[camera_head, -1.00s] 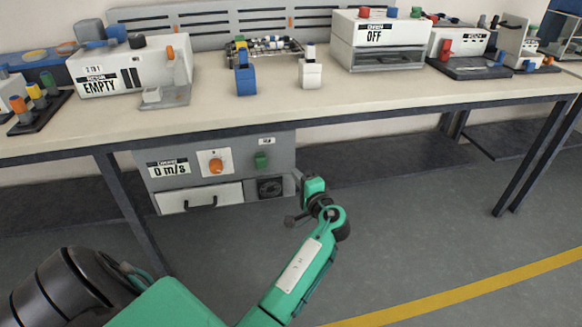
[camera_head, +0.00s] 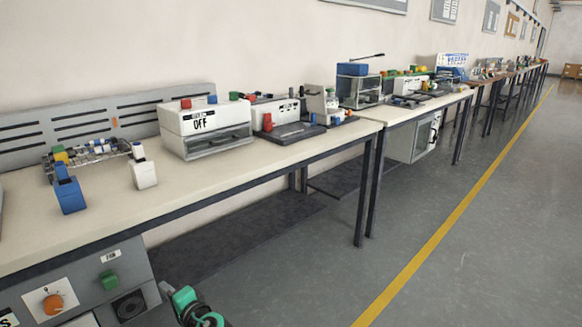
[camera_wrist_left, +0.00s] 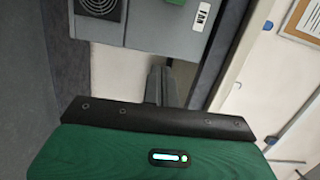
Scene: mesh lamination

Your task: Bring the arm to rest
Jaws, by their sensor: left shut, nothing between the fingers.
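My left arm's green and black wrist end (camera_head: 186,300) shows at the bottom edge of the head view, low in front of the bench; the rest of the arm is out of frame. In the left wrist view my left gripper (camera_wrist_left: 161,72) shows its two dark fingers together, shut and empty. They point at the grey under-bench unit (camera_wrist_left: 150,35), and I cannot tell the exact gap. My right gripper is in neither view.
More benches run away to the right. The grey floor (camera_head: 480,240) with a yellow line (camera_head: 440,240) is clear.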

